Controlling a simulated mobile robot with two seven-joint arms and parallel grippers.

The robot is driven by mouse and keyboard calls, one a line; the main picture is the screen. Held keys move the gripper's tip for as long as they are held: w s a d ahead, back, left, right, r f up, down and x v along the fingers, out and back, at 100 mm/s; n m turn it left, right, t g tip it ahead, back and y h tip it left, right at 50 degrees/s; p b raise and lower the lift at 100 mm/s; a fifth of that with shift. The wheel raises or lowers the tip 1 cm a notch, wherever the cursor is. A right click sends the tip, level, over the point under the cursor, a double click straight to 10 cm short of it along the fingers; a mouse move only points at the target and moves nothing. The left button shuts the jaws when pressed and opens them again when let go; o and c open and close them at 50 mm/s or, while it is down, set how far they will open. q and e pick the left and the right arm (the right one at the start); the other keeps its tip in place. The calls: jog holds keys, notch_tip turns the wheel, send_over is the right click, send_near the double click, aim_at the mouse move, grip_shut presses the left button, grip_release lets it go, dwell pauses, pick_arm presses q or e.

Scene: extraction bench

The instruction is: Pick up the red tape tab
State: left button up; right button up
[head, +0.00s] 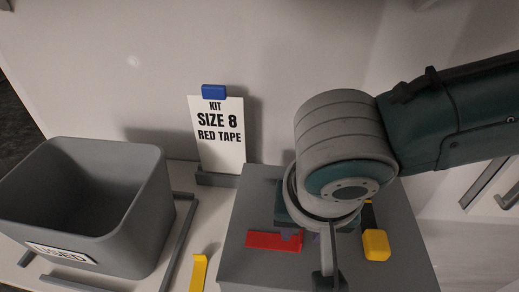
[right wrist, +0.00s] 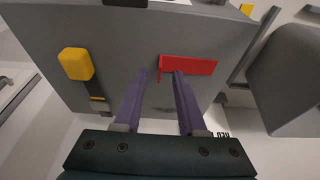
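The red tape tab (head: 265,241) lies on the top of the grey block (head: 250,200), left of my right gripper (head: 304,237). In the right wrist view the red tab (right wrist: 198,66) is a flat bar with a short end turned down at its left. My right gripper (right wrist: 160,73) has its two purple fingers apart with nothing between them. One fingertip overlaps the left part of the red tab in that view; I cannot tell if it touches. The wrist hides part of the block in the head view. My left gripper is not in view.
A yellow tab (head: 376,246) sits on the block at the right. A grey bin (head: 140,215) labelled USED stands at the left. A yellow strip (head: 198,273) lies between bin and block. A card (head: 220,150) reading "KIT SIZE 8 RED TAPE" stands behind.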

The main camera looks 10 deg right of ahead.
jog(key=shift+x, duration=1)
jog(key=shift+d, duration=0.1)
grip_shut()
